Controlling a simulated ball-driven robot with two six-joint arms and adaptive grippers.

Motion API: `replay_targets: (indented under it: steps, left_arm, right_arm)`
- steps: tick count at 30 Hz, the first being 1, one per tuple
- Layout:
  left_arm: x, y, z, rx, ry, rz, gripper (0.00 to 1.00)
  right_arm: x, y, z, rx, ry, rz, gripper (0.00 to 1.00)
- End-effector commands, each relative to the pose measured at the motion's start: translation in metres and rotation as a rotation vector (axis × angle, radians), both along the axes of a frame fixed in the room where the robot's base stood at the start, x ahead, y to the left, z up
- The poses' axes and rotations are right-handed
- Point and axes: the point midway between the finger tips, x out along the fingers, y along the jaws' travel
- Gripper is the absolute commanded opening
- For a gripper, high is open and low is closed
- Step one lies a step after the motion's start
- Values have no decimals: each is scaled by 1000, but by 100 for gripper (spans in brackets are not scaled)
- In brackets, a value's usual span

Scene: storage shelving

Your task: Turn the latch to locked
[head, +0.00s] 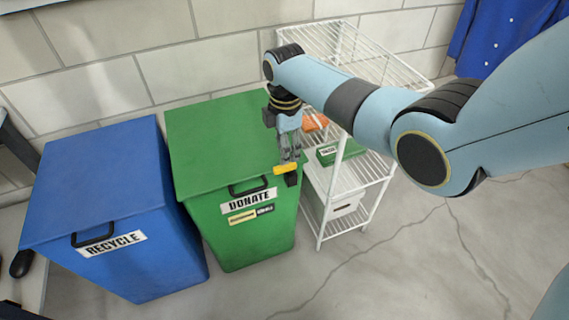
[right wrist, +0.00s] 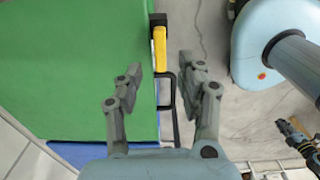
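The latch (head: 286,168) is a yellow bar with a black part beside it, at the front right of the green DONATE bin (head: 220,135). In the right wrist view the yellow bar (right wrist: 159,48) lies along the edge of the green lid, with black at its far end. My right gripper (head: 290,153) is just above the latch in the head view. In the right wrist view its fingers (right wrist: 164,80) are spread and empty, with the latch ahead between their lines. A dark arm end that seems to be my left gripper (right wrist: 308,150) shows partly at the right edge.
A black handle (head: 248,187) and small yellow and black labels (head: 250,214) are on the bin front. The blue RECYCLE bin (head: 100,180) stands to the left. A white wire shelf (head: 345,185) stands close on the right. The floor in front is clear.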

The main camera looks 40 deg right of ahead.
Motion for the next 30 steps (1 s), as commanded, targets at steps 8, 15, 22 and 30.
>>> replay_targets:
  steps: [8, 15, 22, 30]
  left_arm:
    - [-4, -6, -21, -7, 6, 3, 0]
    - [-5, -8, -23, -9, 8, 3, 0]
    - [-5, -7, -23, -8, 8, 3, 0]
    - [-5, -5, -23, -6, 8, 2, 0]
  right_arm:
    - [0, 0, -48, 0, 2, 0, 38]
    - [0, 0, -55, 0, -1, 0, 38]
    - [0, 0, -55, 0, -1, 0, 31]
    - [0, 0, -55, 0, -1, 0, 0]
